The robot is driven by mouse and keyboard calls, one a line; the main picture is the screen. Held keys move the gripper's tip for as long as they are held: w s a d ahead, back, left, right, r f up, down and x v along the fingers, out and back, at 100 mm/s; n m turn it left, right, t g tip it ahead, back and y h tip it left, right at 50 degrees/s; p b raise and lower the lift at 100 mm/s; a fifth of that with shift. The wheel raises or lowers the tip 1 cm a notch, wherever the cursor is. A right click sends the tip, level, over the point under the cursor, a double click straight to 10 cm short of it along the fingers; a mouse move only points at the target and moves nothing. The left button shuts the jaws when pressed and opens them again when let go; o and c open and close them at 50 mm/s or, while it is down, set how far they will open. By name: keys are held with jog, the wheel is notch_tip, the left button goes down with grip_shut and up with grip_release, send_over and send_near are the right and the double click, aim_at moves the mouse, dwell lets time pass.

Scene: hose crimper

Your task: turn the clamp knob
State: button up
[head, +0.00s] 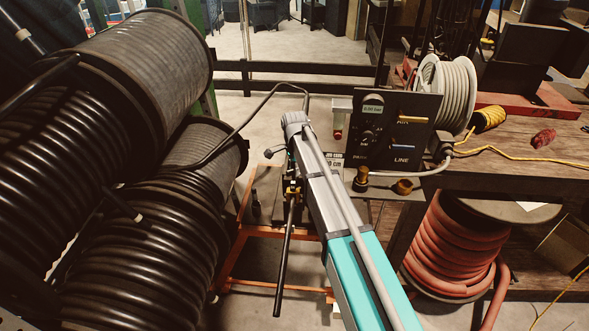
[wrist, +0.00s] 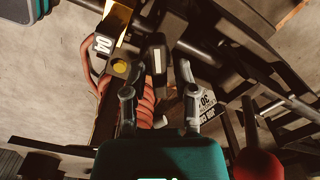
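My gripper (wrist: 157,80) shows in the wrist view with its two dark fingers spread apart. No object is clearly held between them, and a dark bar with a pale label (wrist: 157,60) lies beyond. In the head view my arm reaches up the middle and hides the gripper. I cannot tell for certain which part is the clamp knob. A small dark ball-ended lever (head: 268,153) shows left of my arm's end. In the wrist view a red ball (wrist: 258,165) is at the lower right, and a yellow round part (wrist: 120,68) is left of the fingers.
Large black hose reels (head: 120,180) fill the left. A black control panel (head: 393,130) and a white hose reel (head: 448,92) stand on the bench to the right. A red hose coil (head: 450,250) sits below. An orange frame (head: 240,230) is near my arm.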

jog(key=shift+o, duration=0.3)
jog(key=shift+n, duration=0.4)
